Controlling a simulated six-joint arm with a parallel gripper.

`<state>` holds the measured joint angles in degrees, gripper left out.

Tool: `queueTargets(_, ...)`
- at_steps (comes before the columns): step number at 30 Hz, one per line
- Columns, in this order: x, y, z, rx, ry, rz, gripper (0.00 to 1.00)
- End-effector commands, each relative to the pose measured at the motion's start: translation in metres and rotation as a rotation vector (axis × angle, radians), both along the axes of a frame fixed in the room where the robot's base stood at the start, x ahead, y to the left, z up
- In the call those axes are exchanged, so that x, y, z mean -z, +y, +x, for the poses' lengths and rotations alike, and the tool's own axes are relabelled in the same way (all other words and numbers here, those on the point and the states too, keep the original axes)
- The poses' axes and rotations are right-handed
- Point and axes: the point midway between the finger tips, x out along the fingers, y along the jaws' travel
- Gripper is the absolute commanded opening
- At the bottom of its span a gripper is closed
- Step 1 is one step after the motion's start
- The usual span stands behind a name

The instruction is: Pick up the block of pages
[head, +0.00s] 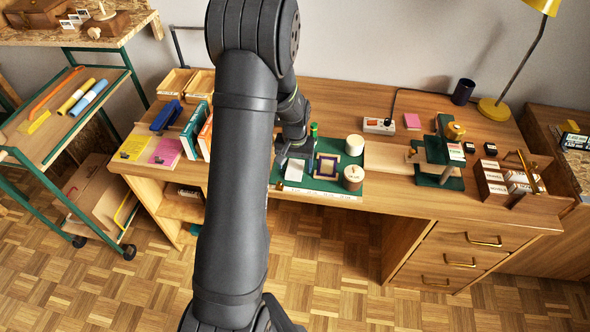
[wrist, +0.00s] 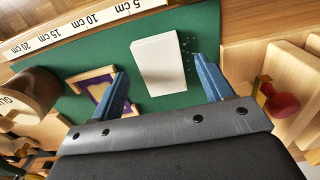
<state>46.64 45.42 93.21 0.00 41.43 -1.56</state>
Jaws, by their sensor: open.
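The block of pages (wrist: 160,62) is a pale, white slab lying on the green mat (wrist: 196,24). In the head view the block (head: 294,171) lies at the left part of the mat, partly close under my arm. My gripper (wrist: 161,68) is open, its two blue fingers spread on either side of the block in the wrist view. It appears above the block and not holding it; the exact height is hard to tell. In the head view my gripper (head: 284,155) is small and partly hidden by my arm.
A gold and purple frame (head: 328,165) lies right of the block. A brown labelled pot (head: 353,178), a cream pot (head: 355,145) and a green bottle (head: 313,131) stand around the mat. Upright books (head: 194,133) stand left. A ruler (wrist: 85,29) runs along the mat's edge.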

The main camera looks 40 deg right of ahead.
Motion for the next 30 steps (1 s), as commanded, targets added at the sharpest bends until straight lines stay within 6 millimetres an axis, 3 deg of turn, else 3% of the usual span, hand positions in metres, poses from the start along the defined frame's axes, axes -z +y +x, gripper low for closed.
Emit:
queueTargets(4,0.0139,0.0004,0.0004,-0.001,0.001,0.001,0.73)
queueTargets(11,0.0154,0.0001,0.0008,-0.001,-0.001,-0.001,0.73)
queueTargets(14,0.0153,0.0002,0.0008,-0.001,-0.001,-0.001,0.59)
queueTargets(19,0.0152,0.0002,0.0007,-0.001,-0.001,-0.001,0.26)
queueTargets(30,0.0117,0.0000,0.0008,-0.001,-0.001,-0.001,0.24)
